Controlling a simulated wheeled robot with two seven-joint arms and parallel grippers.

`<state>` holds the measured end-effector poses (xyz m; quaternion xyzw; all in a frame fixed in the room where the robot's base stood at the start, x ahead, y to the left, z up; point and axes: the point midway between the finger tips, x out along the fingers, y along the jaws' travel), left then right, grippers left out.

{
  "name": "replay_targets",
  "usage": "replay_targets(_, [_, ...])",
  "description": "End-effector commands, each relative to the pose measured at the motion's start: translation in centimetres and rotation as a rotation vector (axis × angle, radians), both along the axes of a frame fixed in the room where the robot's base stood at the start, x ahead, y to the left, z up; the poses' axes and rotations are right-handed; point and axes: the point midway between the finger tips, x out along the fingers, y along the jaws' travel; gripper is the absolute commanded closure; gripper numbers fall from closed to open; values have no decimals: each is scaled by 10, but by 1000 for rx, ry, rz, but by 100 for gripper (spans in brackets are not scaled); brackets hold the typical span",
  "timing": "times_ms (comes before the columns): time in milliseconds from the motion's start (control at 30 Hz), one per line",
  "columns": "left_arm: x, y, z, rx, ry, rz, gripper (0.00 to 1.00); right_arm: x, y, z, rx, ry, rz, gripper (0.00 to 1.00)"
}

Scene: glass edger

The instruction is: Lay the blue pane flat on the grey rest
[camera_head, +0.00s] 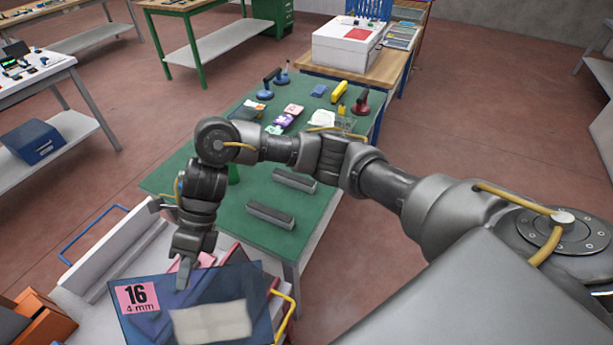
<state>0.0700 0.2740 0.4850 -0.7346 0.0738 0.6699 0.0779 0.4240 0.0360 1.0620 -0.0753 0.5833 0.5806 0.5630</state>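A blue pane (240,288) stands at the bottom left, tilted, with a pink label reading "16 4 mm" and a pale patch on its face. My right gripper (184,272) points down at the pane's upper edge, and a finger overlaps the pane's face. I cannot tell whether the fingers are open or shut on it. The grey rest appears as two parallel grey bars, the far one (295,180) and the near one (270,215), lying bare on the green table. My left gripper is out of view.
The pane is at a white rack (110,262) with blue and yellow handles and other panes behind. The green table (232,210) holds tools, pink cards and suction cups at its far end. A white box (345,45) stands beyond. My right arm crosses above the table.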

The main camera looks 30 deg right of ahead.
Motion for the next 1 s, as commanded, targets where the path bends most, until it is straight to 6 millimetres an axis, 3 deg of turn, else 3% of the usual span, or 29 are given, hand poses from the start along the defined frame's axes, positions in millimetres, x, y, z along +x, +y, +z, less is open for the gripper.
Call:
replay_targets(233, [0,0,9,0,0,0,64,37,0,16,47,70,-338,100])
replay_targets(467, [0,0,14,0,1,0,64,75,-20,19,99,115,-636,100])
replay_targets(767, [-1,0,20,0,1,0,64,127,-81,8,200,156,-1056,100])
replay_targets(1000, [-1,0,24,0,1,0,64,156,-154,-15,306,167,-1381,100])
